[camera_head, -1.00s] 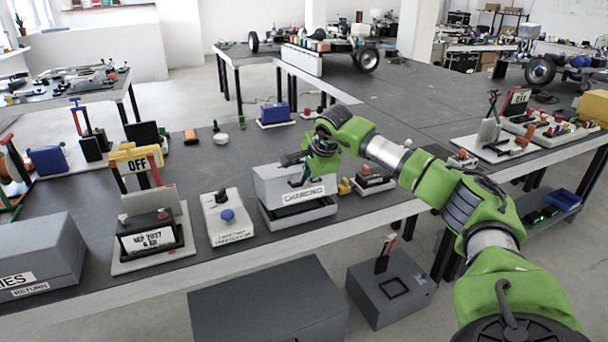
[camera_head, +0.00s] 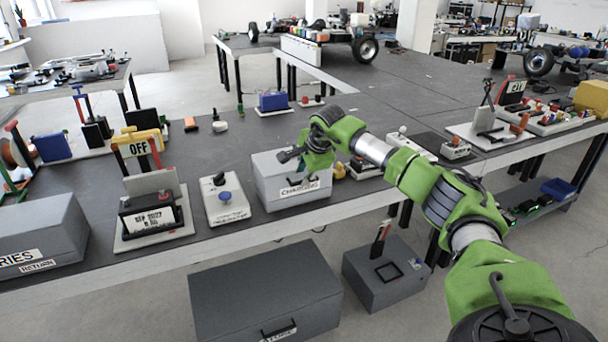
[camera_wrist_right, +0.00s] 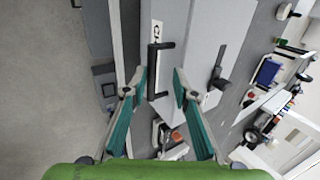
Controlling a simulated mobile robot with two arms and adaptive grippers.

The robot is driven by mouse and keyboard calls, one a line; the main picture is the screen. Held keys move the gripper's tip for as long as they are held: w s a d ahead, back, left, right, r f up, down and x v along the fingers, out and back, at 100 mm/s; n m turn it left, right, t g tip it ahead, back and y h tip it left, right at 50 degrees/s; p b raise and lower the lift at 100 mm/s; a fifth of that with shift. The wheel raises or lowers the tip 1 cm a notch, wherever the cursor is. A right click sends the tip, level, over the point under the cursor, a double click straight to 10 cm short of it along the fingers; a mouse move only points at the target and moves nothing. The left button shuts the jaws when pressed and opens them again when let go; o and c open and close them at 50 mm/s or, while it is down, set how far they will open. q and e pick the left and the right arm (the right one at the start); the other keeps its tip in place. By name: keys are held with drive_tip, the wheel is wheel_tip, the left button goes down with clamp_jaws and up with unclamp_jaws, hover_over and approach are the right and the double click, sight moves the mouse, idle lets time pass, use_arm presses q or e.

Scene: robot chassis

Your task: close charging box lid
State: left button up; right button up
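The grey charging box (camera_head: 270,192) stands near the front edge of the table, with a "CHARGING" label on its front. Its lid sits down on the base, and I see no gap between them in the head view. My right gripper (camera_head: 292,168) is over the right part of the box. The box's dark handle (camera_wrist_right: 154,70) lies just ahead of the fingertips, beside the label. My left gripper is not in view.
Left of the box are a white panel with a blue knob (camera_head: 225,197) and a battery stand (camera_head: 152,218). A grey case (camera_head: 40,240) is at far left. Grey boxes (camera_head: 265,290) stand on the floor in front of the table.

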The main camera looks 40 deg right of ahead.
drive_tip(key=v, duration=1.2)
drive_tip(key=shift+s, duration=0.15)
